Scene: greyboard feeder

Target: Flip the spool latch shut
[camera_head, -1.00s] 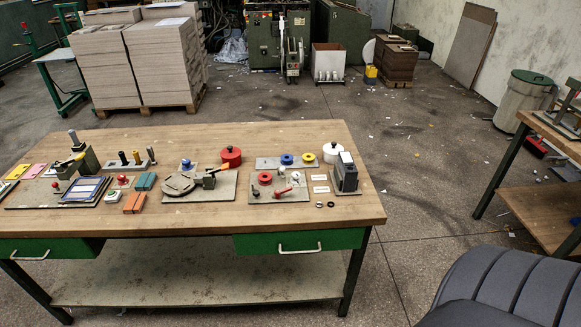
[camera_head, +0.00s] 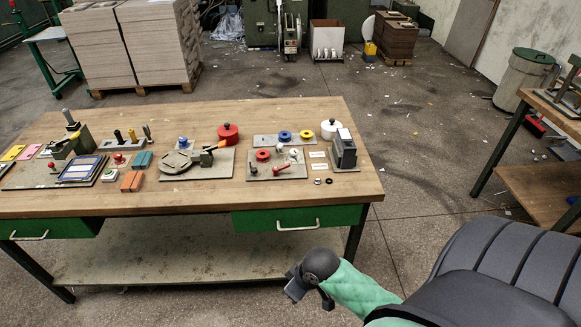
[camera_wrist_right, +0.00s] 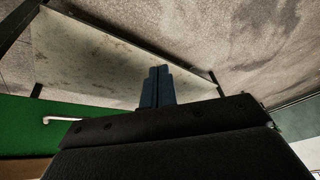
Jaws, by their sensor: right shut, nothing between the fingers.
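My right gripper (camera_head: 292,290) is low in front of the bench, below the drawer and well apart from the plate. In the right wrist view its blue-grey fingers (camera_wrist_right: 157,86) are together and empty, with the lower shelf behind them. My left gripper is not in view.
The wooden bench top (camera_head: 190,200) has a green drawer (camera_head: 255,221) with a metal handle and a lower shelf (camera_head: 180,255). A red pot (camera_head: 228,134), a white pot (camera_head: 331,128) and a black block device (camera_head: 344,150) stand near the plate.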

